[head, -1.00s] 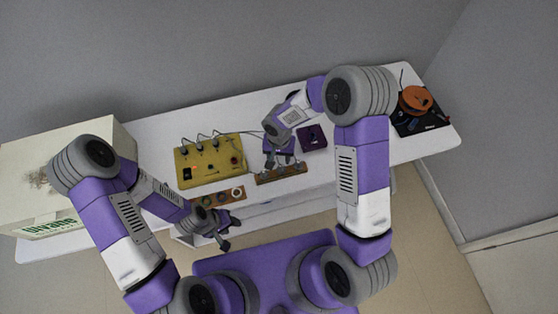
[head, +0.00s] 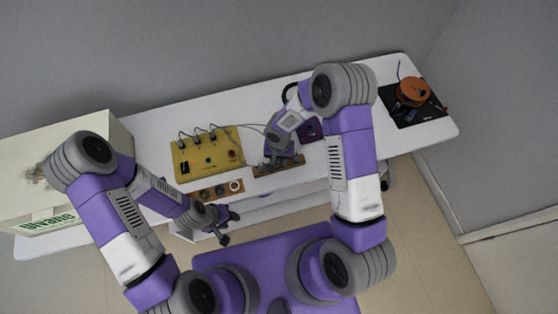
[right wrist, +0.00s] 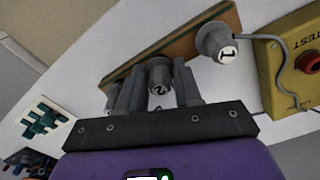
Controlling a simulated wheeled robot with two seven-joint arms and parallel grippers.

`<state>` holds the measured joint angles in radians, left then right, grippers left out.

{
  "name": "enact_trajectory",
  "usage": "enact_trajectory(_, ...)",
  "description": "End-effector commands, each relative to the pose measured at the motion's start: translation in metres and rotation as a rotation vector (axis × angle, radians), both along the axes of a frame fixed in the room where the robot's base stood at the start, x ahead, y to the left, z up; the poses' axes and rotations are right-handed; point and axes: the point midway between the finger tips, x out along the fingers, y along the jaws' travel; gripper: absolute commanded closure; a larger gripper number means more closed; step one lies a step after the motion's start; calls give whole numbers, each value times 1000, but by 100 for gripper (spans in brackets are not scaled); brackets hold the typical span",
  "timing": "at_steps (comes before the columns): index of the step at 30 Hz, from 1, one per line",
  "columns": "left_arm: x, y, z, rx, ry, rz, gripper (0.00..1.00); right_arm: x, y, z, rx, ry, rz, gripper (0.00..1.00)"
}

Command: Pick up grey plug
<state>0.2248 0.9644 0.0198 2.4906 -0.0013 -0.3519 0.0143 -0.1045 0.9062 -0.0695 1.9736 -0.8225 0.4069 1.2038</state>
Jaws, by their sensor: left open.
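A grey plug marked 2 (right wrist: 157,86) stands at the wooden strip (right wrist: 180,45), between the fingers of my right gripper (right wrist: 157,92); contact is unclear. Another grey plug marked 1 (right wrist: 215,42) stands at the strip's right end, outside the fingers. In the head view my right gripper (head: 280,165) is down over the wooden strip (head: 268,171) and hides the plugs. My left gripper (head: 230,225) is open and empty in front of the table's front edge.
A yellow test box (head: 208,155) with cables stands left of my right gripper. A strip with round sockets (head: 215,192) lies in front of it. A purple box (head: 312,132) is behind my right arm. A black mat (head: 425,112) with an orange reel (head: 412,92) lies far right.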

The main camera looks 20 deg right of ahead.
Motion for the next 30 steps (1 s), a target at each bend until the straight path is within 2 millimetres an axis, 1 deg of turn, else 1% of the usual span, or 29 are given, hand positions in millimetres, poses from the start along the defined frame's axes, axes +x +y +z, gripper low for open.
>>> enact_trajectory(1, 0, 0, 0, 0, 0, 0, 57, 0, 0, 0, 0, 0, 0, 94)
enact_trajectory(2, 0, 0, 0, 0, 0, 0, 57, 0, 0, 0, 0, 0, 0, 98)
enact_trajectory(8, 0, 0, 0, 0, 0, 0, 57, 0, 0, 1, 1, -1, 0, 98)
enact_trajectory(11, 0, 0, 1, 0, 0, 0, 57, 1, 0, 7, 0, -3, 0, 98)
enact_trajectory(14, 0, 0, 3, 0, 0, 0, 57, 2, 0, 23, 1, -6, -1, 98)
enact_trajectory(21, 0, 0, 10, 0, 0, 0, 57, 1, 0, 72, 0, -4, -1, 98)
enact_trajectory(24, 0, 0, 11, 0, 0, 0, 57, 1, 0, 87, 0, -4, -1, 98)
enact_trajectory(27, 0, 0, 12, 0, 0, 0, 57, 0, 0, 96, -1, -2, 0, 98)
enact_trajectory(30, 0, 0, 12, 0, 0, 0, 57, 0, 0, 100, 0, -1, 0, 98)
